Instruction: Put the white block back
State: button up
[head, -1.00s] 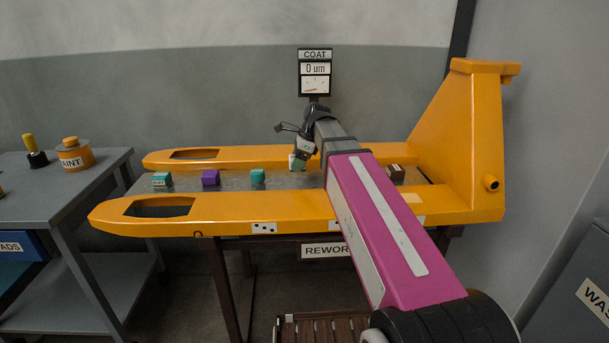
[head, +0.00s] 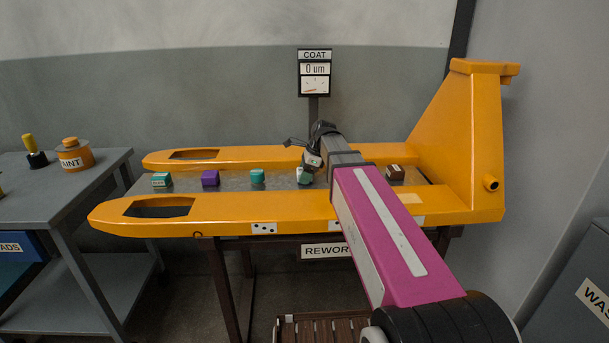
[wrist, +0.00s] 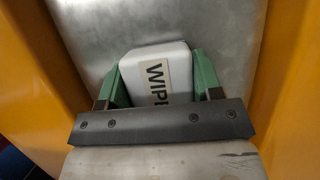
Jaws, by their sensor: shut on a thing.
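The white block (wrist: 158,75), with a label reading "WIP" and a partly hidden letter, sits between the green fingers of my gripper (wrist: 157,88) in the wrist view. The fingers are shut on its two sides. In the head view my gripper (head: 304,176) is low over the grey surface (head: 235,183) between the two orange fork arms. The block is largely hidden there by the fingers and wrist. I cannot tell whether it touches the surface.
A labelled teal block (head: 162,180), a purple block (head: 210,178) and another teal block (head: 257,176) stand left of my gripper. A brown block (head: 395,172) is right of it. The orange fork frame (head: 290,228) borders the strip. A COAT gauge (head: 314,75) stands behind.

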jog(key=shift+f, duration=0.25)
jog(key=o, duration=0.8)
jog(key=shift+f, duration=0.15)
jog(key=shift+o, duration=0.2)
jog(key=shift+s, duration=0.15)
jog(key=shift+s+f, duration=0.1)
jog(key=shift+s, duration=0.15)
jog(key=shift+c, duration=0.5)
jog(key=shift+o, duration=0.5)
jog(key=shift+r, duration=0.5)
jog(key=v, duration=1.2)
jog(key=shift+w, duration=0.4)
